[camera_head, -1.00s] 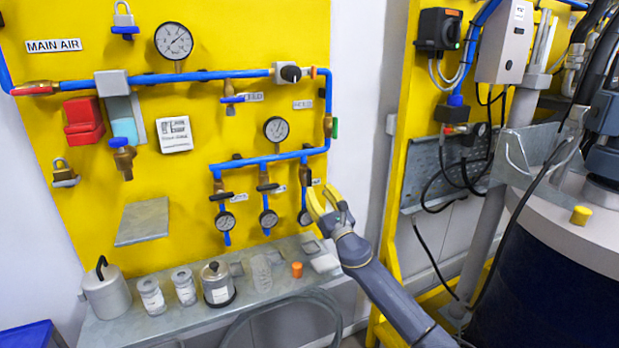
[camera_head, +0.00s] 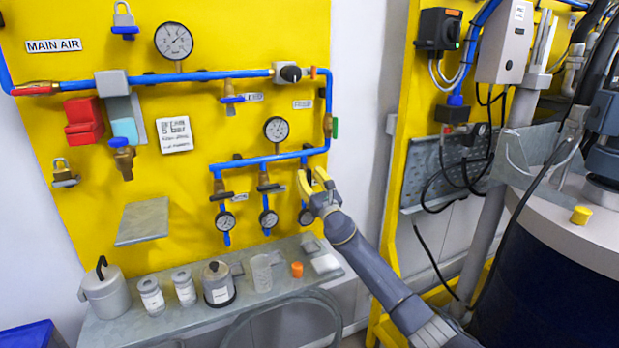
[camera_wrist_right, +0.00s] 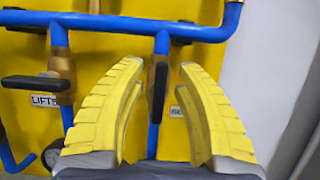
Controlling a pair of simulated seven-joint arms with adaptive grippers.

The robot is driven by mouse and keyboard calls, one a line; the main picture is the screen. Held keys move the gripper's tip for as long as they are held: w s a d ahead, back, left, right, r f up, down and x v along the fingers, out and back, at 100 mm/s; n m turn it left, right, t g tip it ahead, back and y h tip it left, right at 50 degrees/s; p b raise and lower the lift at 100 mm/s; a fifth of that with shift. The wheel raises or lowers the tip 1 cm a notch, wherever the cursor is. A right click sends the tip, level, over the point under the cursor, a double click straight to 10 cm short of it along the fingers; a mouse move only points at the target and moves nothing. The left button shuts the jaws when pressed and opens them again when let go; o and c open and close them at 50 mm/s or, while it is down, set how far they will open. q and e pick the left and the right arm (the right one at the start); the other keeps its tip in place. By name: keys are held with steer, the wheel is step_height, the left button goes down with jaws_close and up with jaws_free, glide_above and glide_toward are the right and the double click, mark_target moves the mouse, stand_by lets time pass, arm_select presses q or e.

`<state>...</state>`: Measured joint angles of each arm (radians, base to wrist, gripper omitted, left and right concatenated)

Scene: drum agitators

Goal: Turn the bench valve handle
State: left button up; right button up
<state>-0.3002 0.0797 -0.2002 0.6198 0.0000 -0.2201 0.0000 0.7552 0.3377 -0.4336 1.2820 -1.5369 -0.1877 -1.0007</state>
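The rightmost of three small valves hangs from the blue pipe; in the right wrist view its black handle (camera_wrist_right: 159,92) points up and down along the pipe. Its label is mostly hidden behind a finger, so I cannot read it. My right gripper (camera_head: 313,182) is open in front of this valve and covers most of it in the head view. In the right wrist view the yellow fingers (camera_wrist_right: 160,72) stand on either side of the handle, with visible gaps; contact is not evident. My left gripper is not in view.
The neighbouring valve has a sideways black handle (camera_wrist_right: 35,84). Small gauges (camera_head: 268,218) hang below the valves. A bare white wall (camera_head: 362,130) lies right of the yellow panel.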

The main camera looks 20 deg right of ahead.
steer(key=shift+c, duration=0.3)
jaws_close()
steer(key=shift+m, duration=0.5)
steer(key=m+h, duration=0.1)
steer(key=m, duration=0.1)
steer(key=m+h, duration=0.2)
steer(key=m, duration=0.1)
steer(key=shift+d+m+h, duration=0.2)
steer(key=shift+m+h, duration=0.1)
steer(key=shift+d+f+m+g+h, duration=0.15)
steer(key=shift+m+g+h, duration=0.65)
steer(key=shift+m, duration=1.85)
steer(key=shift+d+f+m+g+h, duration=0.15)
steer(key=shift+m+g+h, duration=0.6)
steer(key=shift+m, duration=1.85)
steer(key=shift+d+f+m+g+h, duration=0.15)
steer(key=shift+m+g+h, duration=0.65)
steer(key=shift+m, duration=1.85)
steer(key=shift+a+f, duration=0.1)
